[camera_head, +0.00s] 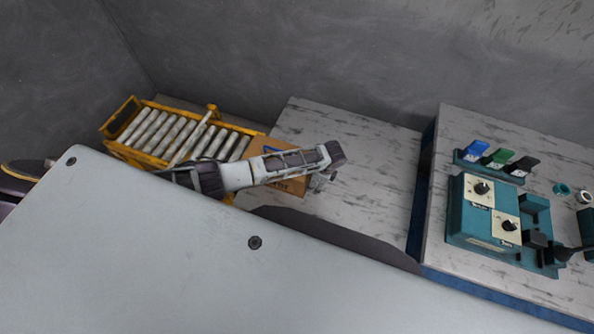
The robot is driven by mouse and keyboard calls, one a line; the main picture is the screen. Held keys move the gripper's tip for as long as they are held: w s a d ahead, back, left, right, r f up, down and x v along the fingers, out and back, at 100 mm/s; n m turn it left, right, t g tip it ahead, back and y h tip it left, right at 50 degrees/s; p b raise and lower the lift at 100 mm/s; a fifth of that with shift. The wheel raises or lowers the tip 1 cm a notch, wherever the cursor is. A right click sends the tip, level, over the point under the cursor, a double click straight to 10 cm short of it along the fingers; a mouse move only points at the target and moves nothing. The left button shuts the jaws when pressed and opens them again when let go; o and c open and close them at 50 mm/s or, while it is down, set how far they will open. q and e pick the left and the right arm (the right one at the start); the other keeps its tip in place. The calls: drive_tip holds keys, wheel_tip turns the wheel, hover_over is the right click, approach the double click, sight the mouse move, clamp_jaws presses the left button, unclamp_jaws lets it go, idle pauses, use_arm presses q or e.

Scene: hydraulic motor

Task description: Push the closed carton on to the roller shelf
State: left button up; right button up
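The brown carton (262,146) lies on the marbled table top (365,145), at the right end of the roller shelf (172,133). My arm covers much of it, so its top shows only in part. The roller shelf is a yellow frame with several pale rollers, and its visible rollers are empty. My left arm reaches from the left across the carton. My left gripper (322,180) seems to be at the carton's right side; its fingers are too small and hidden to read, and contact cannot be told. My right gripper is not in view.
A second table at the right holds a teal control box (482,210) with dials, blue, green and black parts (498,158) and small rings (562,189). The marbled table is clear right of the carton. Grey walls stand behind. My own body hides the foreground.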

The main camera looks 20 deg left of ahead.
use_arm(q)
drive_tip(key=shift+a, duration=0.3)
drive_tip(key=shift+w+a+p, duration=0.1)
drive_tip(key=shift+a+p, duration=0.5)
drive_tip(key=shift+a, duration=0.75)
drive_tip(key=shift+w+a+p, duration=0.15)
drive_tip(key=shift+a+p, duration=0.75)
drive_tip(key=shift+a, duration=1.8)
